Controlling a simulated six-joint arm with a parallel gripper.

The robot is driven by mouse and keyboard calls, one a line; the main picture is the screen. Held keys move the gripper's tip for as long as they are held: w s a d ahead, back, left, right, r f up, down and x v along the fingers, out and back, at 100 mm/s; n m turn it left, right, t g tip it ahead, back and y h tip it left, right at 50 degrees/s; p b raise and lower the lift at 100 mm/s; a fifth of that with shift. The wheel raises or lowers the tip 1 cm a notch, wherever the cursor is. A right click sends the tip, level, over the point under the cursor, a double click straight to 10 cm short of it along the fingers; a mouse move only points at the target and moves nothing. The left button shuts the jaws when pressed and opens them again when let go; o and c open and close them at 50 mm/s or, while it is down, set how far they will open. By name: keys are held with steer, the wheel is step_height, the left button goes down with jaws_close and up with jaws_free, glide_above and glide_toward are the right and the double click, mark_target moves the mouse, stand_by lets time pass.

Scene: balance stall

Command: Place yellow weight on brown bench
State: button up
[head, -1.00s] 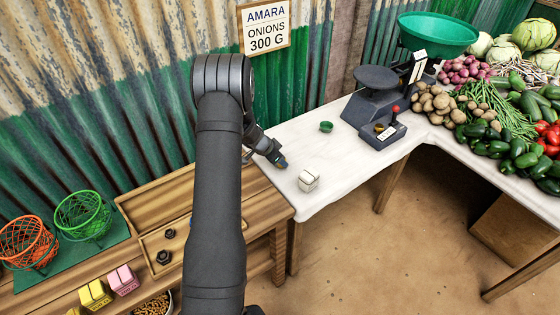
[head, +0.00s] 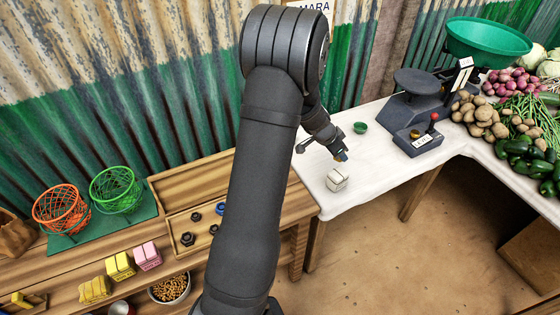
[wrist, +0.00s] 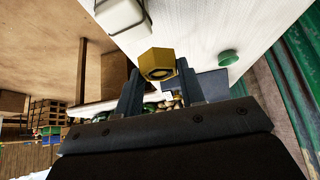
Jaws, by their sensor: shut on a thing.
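The yellow weight (wrist: 157,62) is a hexagonal piece with a dark ring on its face. My gripper (wrist: 158,88) is shut on it, one finger on each side. In the head view the yellow weight (head: 341,156) shows small at the tip of my gripper, above the white table and just behind a white block. The brown bench (head: 245,228) is a wooden bench left of the white table, partly hidden by my arm.
The white block (head: 337,180) and a small green dish (head: 360,127) stand on the white table (head: 385,165). A wooden tray (head: 172,222) with dark weights, and green (head: 116,190) and orange (head: 62,205) baskets, are on the bench. A scale (head: 418,100) stands further right.

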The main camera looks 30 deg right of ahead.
steer(key=shift+r, duration=2.65)
steer(key=w+a+n+t+y, duration=0.1)
steer(key=w+a+n+t, duration=0.15)
steer(key=w+a, duration=1.15)
steer(key=w+a+n+t, duration=0.1)
steer(key=w+a+n, duration=0.3)
steer(key=w+a, duration=1)
steer(key=a+n+t+y, duration=0.1)
steer(key=a+n, duration=0.2)
steer(key=a, duration=1.7)
steer(key=n+t+y, duration=0.2)
steer(key=n+y, duration=0.3)
steer(key=n, duration=0.4)
glide_above(35, 263)
steer(key=s, duration=0.2)
steer(key=shift+m, duration=0.25)
steer(key=shift+s+f, duration=0.2)
steer(key=shift+f, duration=7.75)
